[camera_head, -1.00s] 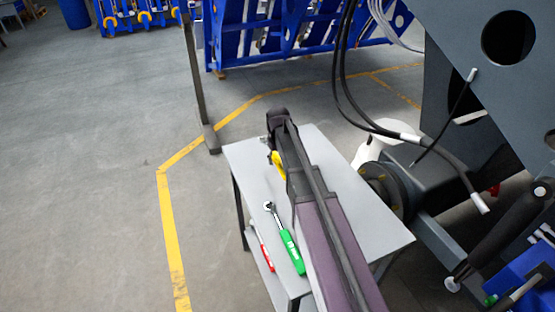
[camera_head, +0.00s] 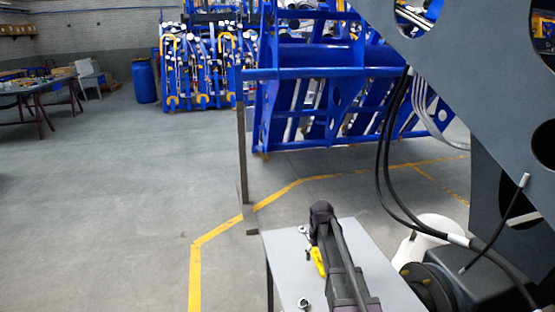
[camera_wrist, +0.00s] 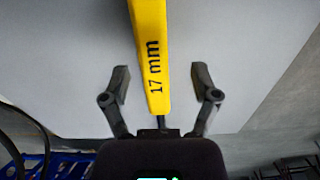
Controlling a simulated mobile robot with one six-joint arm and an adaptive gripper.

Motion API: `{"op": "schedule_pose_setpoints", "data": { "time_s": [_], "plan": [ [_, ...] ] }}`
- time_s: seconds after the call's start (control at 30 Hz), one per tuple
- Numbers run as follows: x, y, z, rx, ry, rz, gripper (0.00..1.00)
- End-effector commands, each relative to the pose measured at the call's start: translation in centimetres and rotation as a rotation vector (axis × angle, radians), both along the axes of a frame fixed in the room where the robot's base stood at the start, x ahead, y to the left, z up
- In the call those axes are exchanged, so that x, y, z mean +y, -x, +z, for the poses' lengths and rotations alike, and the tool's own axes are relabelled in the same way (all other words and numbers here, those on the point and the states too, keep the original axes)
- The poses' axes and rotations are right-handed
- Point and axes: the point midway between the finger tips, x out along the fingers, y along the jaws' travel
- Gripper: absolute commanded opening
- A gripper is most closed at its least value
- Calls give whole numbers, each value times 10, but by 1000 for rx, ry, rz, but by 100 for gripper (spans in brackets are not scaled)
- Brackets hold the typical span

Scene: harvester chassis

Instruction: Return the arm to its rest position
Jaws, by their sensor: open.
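In the wrist view, my gripper (camera_wrist: 160,80) is open, with one finger on each side of a yellow wrench handle (camera_wrist: 154,60) marked "17 mm". There is a gap between each finger and the handle. The wrench (camera_head: 318,262) also shows in the head view, lying on a grey table (camera_head: 285,262) just left of my arm's end. My arm reaches from the bottom edge of the head view out over this table. My fingers cannot be made out there.
The head of a ratchet (camera_head: 304,303) shows at the bottom edge. A large grey chassis (camera_head: 450,60) with hanging black hoses (camera_head: 383,150) stands close on the right. A thin post (camera_head: 242,160) stands behind the table. The floor to the left is open.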

Motion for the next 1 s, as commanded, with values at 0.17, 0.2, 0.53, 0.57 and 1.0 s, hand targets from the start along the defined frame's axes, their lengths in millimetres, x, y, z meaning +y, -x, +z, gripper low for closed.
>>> {"op": "schedule_pose_setpoints", "data": {
  "time_s": [0.17, 0.2, 0.53, 0.57, 1.0],
  "plan": [
    [1, 47, 24, 0, 1, -32, 78],
    [1, 58, 29, 0, 2, -41, 78],
    [2, 148, 69, 0, 5, -118, 78],
    [2, 156, 72, 0, 5, -125, 78],
    [3, 207, 92, -1, 6, -176, 78]
  ]
}}
